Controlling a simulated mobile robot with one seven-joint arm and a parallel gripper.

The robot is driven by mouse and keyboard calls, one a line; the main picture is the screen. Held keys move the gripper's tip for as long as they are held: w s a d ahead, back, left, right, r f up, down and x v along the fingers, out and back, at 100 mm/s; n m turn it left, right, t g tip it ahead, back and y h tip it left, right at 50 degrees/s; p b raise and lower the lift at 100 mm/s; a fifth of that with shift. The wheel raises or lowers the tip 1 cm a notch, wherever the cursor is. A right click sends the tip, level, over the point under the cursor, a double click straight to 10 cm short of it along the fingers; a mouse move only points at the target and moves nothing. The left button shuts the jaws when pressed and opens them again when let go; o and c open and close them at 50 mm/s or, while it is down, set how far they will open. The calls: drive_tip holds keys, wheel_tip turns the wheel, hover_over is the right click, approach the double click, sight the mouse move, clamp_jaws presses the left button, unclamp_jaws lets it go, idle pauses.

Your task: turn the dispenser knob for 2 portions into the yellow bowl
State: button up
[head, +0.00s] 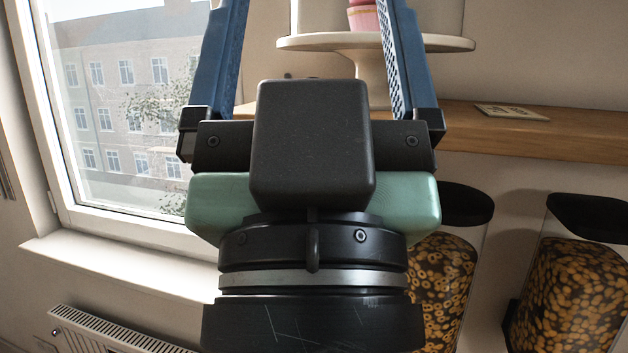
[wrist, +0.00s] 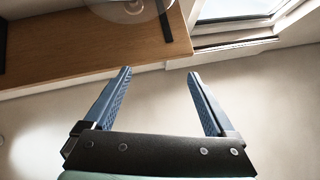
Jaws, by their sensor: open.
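My gripper (head: 312,8) fills the middle of the head view, its two blue fingers pointing up and spread wide. In the wrist view the gripper (wrist: 158,73) is open, with nothing between the fingers. Two clear dispensers with black lids show at the lower right of the head view. The nearer one (head: 440,290) holds ring-shaped cereal and is partly hidden by my gripper. The other (head: 575,290) holds flake-like pieces and is cut off by the frame. No dispenser knob and no yellow bowl can be seen in either view.
A wooden shelf (head: 560,132) runs above the dispensers. It bears a pale cake stand (head: 440,42) with something pink (head: 363,18) and a small card (head: 512,112). A window (head: 125,100) and a radiator (head: 110,335) are at left.

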idle(0.3)
drive_tip(key=w+d+f+m+g+h+b, duration=0.1)
drive_tip(key=w+d+f+g, duration=0.15)
drive_tip(key=f, duration=0.55)
drive_tip(key=w+d+f+g+h+b, duration=0.1)
drive_tip(key=w+f, duration=0.2)
drive_tip(key=f, duration=0.4)
drive_tip(key=s+d+f+m+g+h+b, duration=0.1)
drive_tip(key=s+d+f+g, duration=0.15)
drive_tip(key=f, duration=0.95)
drive_tip(key=s+d+f+m+g+h, duration=0.1)
drive_tip(key=s+d+f+m+g, duration=0.15)
drive_tip(key=f, duration=0.85)
drive_tip(key=s+d+f+m+g+h+b, duration=0.15)
drive_tip(key=d+f, duration=0.25)
drive_tip(key=f, duration=0.8)
drive_tip(key=w+d+n+p, duration=0.1)
drive_tip(key=w+d+p, duration=0.1)
drive_tip(key=w, duration=1)
drive_tip(key=shift+d, duration=0.7)
drive_tip(key=shift+f+y, duration=0.1)
drive_tip(key=shift+y, duration=0.15)
drive_tip(key=shift+c, duration=0.2)
drive_tip(key=c, duration=1.3)
drive_tip(key=shift+c, duration=0.2)
drive_tip(key=shift+m+p, duration=0.4)
